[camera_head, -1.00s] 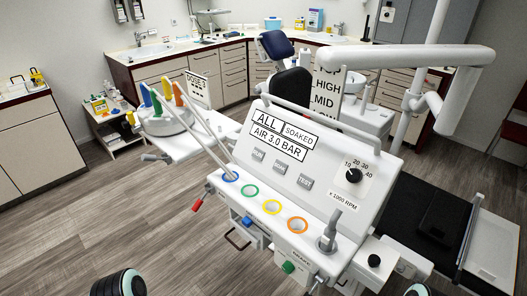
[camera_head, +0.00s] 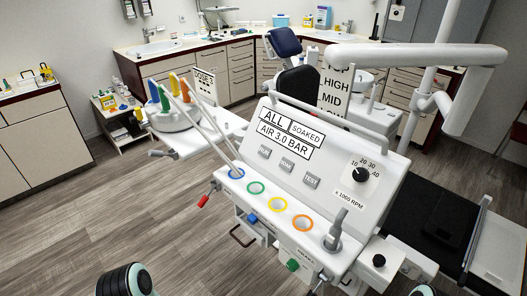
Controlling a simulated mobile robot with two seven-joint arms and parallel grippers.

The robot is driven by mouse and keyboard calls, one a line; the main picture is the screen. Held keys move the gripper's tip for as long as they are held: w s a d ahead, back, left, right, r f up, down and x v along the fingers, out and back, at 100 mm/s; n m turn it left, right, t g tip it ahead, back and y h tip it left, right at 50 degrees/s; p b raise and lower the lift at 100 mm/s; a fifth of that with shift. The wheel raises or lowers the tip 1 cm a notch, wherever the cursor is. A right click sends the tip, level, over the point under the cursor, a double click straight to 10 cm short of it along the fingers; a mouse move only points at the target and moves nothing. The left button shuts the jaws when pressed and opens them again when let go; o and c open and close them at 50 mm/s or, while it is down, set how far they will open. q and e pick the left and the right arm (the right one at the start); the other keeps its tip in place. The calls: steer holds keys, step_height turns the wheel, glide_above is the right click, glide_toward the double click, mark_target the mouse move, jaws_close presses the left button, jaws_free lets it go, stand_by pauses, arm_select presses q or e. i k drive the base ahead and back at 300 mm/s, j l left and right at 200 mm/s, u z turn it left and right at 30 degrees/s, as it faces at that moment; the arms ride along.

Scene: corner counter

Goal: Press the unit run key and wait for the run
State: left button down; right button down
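The white dental unit (camera_head: 225,200) stands in front of me with a sloped panel (camera_head: 335,150). Three small grey keys sit in a row on the panel: a left key (camera_head: 264,152), a middle key (camera_head: 286,165) and a right key (camera_head: 311,181). Their labels are small; the right one seems to read TEST, the left perhaps RUN. A sign (camera_head: 290,132) above them reads ALL SOAKED, AIR 3.0 BAR. A black dial (camera_head: 361,175) is right of the keys. No gripper shows; only rounded dark parts of my arms show at the bottom edge. Nothing touches the keys.
A tubing hose reaches the blue one. A white lamp arm (camera_head: 410,55) crosses the upper right. Open floor (camera_head: 90,220) lies left.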

mark_target(265, 150)
steer(key=i+z, duration=0.15)
steer(key=i, duration=0.15)
steer(key=i+l+z, duration=0.1)
steer(key=z, duration=0.2)
steer(key=i+l+z, duration=0.1)
steer(key=l+z, duration=0.15)
steer(key=l+u, duration=0.7)
steer(key=l, duration=0.15)
